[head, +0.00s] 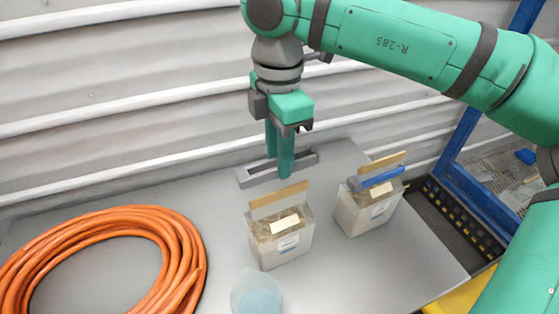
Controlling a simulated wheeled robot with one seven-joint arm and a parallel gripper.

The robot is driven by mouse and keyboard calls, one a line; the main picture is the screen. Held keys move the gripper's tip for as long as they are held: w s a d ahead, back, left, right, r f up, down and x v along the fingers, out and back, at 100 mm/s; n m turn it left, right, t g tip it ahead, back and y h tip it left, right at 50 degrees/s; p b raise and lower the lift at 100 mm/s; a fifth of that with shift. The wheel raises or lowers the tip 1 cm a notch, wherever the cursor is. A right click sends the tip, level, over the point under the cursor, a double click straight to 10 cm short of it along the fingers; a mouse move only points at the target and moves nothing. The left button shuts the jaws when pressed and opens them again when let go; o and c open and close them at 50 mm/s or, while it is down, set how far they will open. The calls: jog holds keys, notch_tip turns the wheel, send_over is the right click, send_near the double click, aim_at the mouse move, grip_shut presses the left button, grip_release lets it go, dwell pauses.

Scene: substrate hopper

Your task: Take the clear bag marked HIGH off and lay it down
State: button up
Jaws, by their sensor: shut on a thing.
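Two see-through bags or boxes with tan contents and white labels stand upright on the grey table. The left one (279,242) has a tan strip (279,199) at its top. The right one (366,212) has a tan strip and a blue bar (376,180) across its top. The labels are too small to read, so I cannot tell which is marked HIGH.
A coiled orange hose (180,245) covers the left of the table (345,275). A translucent cup-like thing (257,293) with pale blue is at the front. A blue frame (478,190) stands right. A corrugated wall is behind.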

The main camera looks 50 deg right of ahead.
notch_tip(320, 180, up, 4)
jog(key=shift+r, duration=0.1)
dwell(0.6)
dwell(0.4)
